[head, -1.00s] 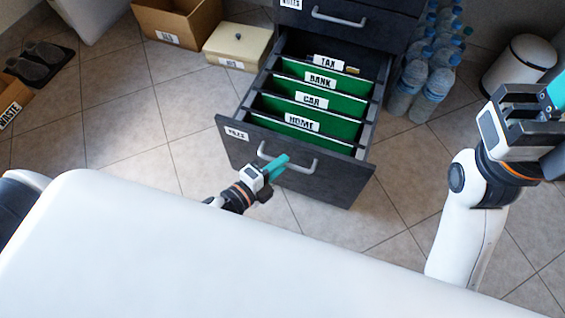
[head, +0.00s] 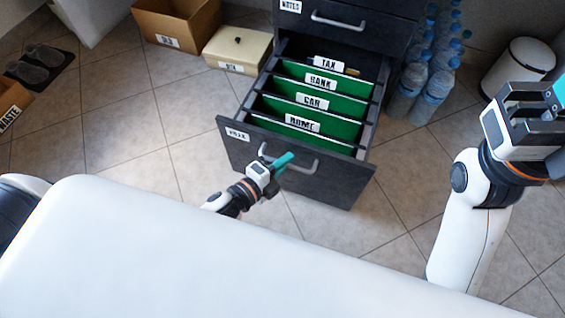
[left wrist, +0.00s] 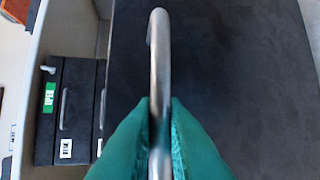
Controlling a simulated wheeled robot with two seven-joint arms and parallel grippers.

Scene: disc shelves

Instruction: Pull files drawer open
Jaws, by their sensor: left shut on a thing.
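The dark files drawer (head: 330,189) stands pulled out from its cabinet at the middle of the head view. Green hanging files (head: 335,107) labelled TAX, BANK, CAR and HOME show inside it. Its grey bar handle (head: 312,166) is on the front panel and also shows in the left wrist view (left wrist: 159,50). My left gripper (head: 284,161) is at the left part of the handle, its teal fingers shut on the bar, one on each side in the left wrist view (left wrist: 160,140). My right gripper (head: 555,97) is raised at the right edge, partly cut off, away from the drawer.
A closed drawer labelled NOTES (head: 360,20) is above. Water bottles (head: 430,92) and a white bin (head: 520,66) stand right of the cabinet. A cream box (head: 238,52) and a cardboard box (head: 180,22) are at left. Tiled floor (head: 120,140) is clear left of the drawer.

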